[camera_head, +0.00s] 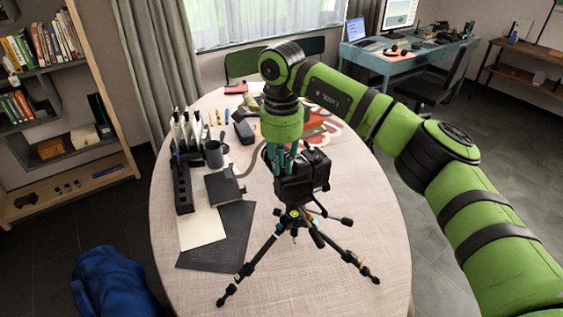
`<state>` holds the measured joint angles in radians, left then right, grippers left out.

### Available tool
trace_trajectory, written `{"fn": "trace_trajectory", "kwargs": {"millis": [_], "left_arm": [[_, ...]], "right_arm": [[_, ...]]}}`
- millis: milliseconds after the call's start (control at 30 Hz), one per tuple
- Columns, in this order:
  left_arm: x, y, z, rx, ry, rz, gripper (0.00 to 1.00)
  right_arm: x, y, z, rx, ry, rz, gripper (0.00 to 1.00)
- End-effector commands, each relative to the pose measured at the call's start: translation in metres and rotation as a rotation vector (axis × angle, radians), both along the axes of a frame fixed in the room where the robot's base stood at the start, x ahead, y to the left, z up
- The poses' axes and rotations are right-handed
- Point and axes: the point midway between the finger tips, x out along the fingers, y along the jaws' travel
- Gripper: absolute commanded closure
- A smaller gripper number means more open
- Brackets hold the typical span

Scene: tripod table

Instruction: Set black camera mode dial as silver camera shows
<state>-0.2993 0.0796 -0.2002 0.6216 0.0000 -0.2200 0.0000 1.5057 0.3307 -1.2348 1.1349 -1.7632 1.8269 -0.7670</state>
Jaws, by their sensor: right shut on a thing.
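The black camera (310,178) stands on a small black tripod (295,215) near the middle of the round wooden table (375,225). My right gripper (282,165) points down at the top left of the black camera, with its fingers closed together there. It is shut on the mode dial, which the fingers hide, so the dial's setting cannot be read. I cannot make out a silver camera or its dial in this view. My left gripper is not in view.
Left of the tripod are a black rack (183,190), a grey mug (214,153), a dark box (223,186), a cream sheet (202,228) and a dark sheet (222,238). Several white-and-black bottles stand behind. The table's right side is clear.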

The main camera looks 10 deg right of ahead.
Motion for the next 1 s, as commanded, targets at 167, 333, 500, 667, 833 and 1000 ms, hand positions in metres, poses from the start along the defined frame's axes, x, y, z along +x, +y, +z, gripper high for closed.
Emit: {"fn": "trace_trajectory", "kwargs": {"millis": [167, 333, 500, 667, 833, 1000], "left_arm": [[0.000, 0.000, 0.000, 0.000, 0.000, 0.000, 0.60], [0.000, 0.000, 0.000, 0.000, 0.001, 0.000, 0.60], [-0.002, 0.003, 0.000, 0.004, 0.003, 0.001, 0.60], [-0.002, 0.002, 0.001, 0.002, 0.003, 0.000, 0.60], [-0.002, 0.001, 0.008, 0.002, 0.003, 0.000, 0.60], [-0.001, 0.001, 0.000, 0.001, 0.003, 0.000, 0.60]], "right_arm": [[0.000, 0.000, 0.000, 0.000, -0.001, -0.002, 0.72], [0.000, 0.000, 0.000, 0.000, -0.001, -0.002, 0.72], [0.000, 0.000, 0.000, 0.000, 0.000, -0.003, 0.72], [0.000, 0.000, 0.000, 0.000, 0.000, -0.019, 0.72], [0.000, 0.001, 0.002, 0.000, 0.001, -0.137, 0.72], [0.001, 0.000, 0.015, 0.001, -0.008, -0.257, 0.72]]}}
